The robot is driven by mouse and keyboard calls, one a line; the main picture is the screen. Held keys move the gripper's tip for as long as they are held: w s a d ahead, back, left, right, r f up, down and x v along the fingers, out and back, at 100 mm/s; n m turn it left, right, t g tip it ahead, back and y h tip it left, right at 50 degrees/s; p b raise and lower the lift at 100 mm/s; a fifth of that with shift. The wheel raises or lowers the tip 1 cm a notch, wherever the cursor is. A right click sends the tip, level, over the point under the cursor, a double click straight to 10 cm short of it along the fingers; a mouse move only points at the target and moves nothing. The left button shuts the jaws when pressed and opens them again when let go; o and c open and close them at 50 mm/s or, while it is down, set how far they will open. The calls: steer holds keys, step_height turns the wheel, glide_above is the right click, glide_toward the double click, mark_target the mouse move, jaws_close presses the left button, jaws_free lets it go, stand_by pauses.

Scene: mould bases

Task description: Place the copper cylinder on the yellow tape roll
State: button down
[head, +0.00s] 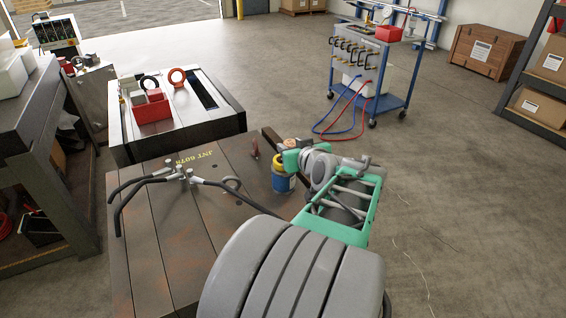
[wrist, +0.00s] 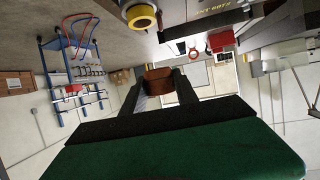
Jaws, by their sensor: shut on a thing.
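My gripper (wrist: 160,86) is shut on the copper cylinder (wrist: 159,78), a short reddish-brown piece between the two dark fingers. In the head view my gripper (head: 289,151) is small, and the copper cylinder (head: 288,142) shows only in part at the finger ends. The yellow tape roll (wrist: 142,18) shows as a yellow ring with a pale centre, apart from the cylinder in the wrist view. In the head view, yellow (head: 277,167) shows at the top of a blue can-like thing (head: 283,184), just below my gripper and partly hidden by it.
A brown mould base (head: 165,245) carries a hose fitting with dark hoses (head: 183,176). A second base (head: 205,124) behind it holds a red bin (head: 151,112) and a red ring (head: 177,76). A blue cart (head: 395,95) stands at the back right.

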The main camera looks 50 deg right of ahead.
steer(key=shift+m, duration=0.3)
steer(key=w+d+f, duration=0.2)
steer(key=w+f, duration=0.1)
steer(key=w+d+f+p, duration=0.1)
steer(key=w+d+f, duration=0.2)
steer(key=w, duration=0.1)
steer(key=w+d+f+p, duration=0.1)
steer(key=w+d+f, duration=0.2)
steer(key=shift+w, duration=0.4)
step_height(320, 180, down, 3)
steer(key=shift+r+p, duration=0.1)
steer(key=shift+p, duration=0.25)
steer(key=shift+f+h+b, duration=0.3)
steer(key=shift+f+b, duration=0.05)
steer(key=shift+f, duration=0.05)
steer(key=c, duration=0.9)
jaws_free()
steer(key=shift+c, duration=0.2)
